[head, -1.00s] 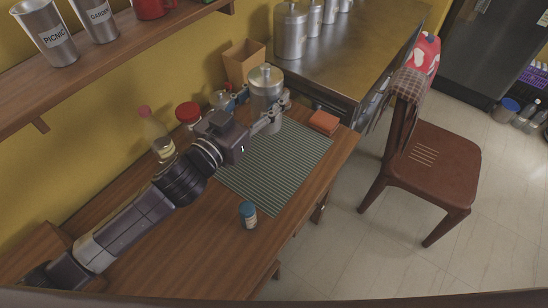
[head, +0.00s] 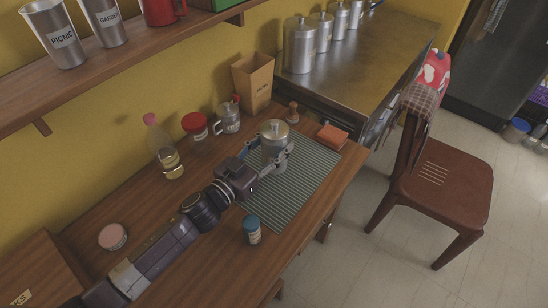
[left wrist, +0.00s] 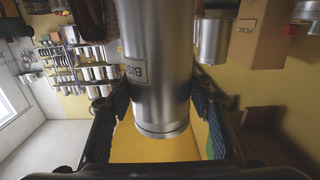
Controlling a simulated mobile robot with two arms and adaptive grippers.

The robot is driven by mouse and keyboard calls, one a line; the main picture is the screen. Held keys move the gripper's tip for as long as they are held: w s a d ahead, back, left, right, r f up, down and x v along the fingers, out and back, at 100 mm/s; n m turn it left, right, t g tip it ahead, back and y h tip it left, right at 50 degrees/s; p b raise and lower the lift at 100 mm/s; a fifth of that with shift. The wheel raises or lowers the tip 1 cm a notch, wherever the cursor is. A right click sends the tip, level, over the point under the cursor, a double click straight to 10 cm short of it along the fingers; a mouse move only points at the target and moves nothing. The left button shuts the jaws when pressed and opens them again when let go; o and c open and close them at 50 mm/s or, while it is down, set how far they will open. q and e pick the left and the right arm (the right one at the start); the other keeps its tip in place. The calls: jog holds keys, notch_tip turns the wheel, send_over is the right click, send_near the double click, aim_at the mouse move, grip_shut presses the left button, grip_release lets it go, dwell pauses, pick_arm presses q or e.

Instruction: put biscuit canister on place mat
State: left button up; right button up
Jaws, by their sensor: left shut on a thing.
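The biscuit canister (head: 273,148) is a steel cylinder with a knobbed lid. It is upright in the head view, over the upper part of the green striped place mat (head: 307,172). My left gripper (head: 276,160) is shut around its body. In the left wrist view the canister (left wrist: 155,60), with a label starting "BIS", fills the space between the two fingers (left wrist: 160,105). I cannot tell whether its base touches the mat. My right gripper is not in view.
An orange sponge-like block (head: 332,137) and a small wooden item (head: 292,112) are near the mat's far edge. A blue-capped jar (head: 252,230) stands by its near edge. A bottle (head: 164,148), red-lidded jar (head: 195,126) and glass jar (head: 228,117) line the wall.

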aim_at(267, 163)
pick_arm(q)
jog(key=shift+f+b, duration=0.55)
jog(key=shift+f, duration=1.85)
jog(key=shift+f, duration=0.1)
jog(key=shift+f, duration=0.15)
jog(key=o, duration=1.2)
